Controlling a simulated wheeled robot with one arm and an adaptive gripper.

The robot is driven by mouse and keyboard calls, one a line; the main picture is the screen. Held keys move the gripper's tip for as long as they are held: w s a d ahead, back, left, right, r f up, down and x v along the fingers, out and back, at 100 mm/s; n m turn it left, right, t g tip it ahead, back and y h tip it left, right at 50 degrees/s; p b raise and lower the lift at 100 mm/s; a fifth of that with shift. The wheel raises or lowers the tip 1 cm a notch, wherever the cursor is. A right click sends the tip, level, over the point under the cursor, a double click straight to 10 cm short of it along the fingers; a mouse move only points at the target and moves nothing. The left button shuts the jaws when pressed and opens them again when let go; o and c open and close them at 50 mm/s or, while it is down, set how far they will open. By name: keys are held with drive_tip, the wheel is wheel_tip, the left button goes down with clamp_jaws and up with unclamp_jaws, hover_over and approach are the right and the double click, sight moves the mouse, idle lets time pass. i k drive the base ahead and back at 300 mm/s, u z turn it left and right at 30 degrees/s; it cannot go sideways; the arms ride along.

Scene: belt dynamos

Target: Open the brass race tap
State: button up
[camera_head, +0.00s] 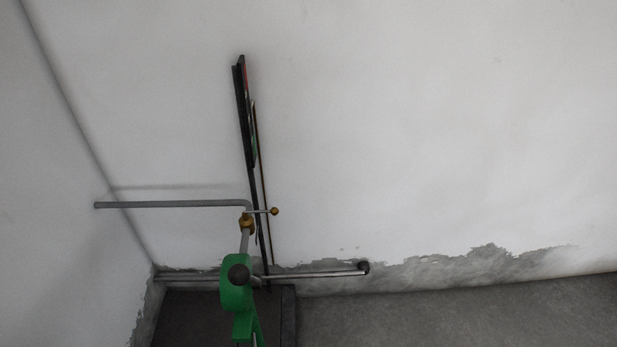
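The brass race tap (247,222) sits on a grey pipe, just below the bend where the pipe turns downward. A thin lever with a small brass ball (275,211) at its end sticks out from the tap to the right, roughly level and in line with the horizontal pipe run. The grey pipe (170,204) comes from the left wall and goes down below the tap to a green housing (236,296). My gripper is not in view.
A dark panel (245,115), seen nearly edge-on, stands upright behind the tap. A metal bar (315,273) with a dark end runs low across the green housing, which stands over a dark base (190,315). The wall and grey floor (450,315) on the right are clear.

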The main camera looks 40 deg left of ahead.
sight(275, 211)
drive_tip(key=i, duration=1.1)
drive_tip(key=u, duration=3.45)
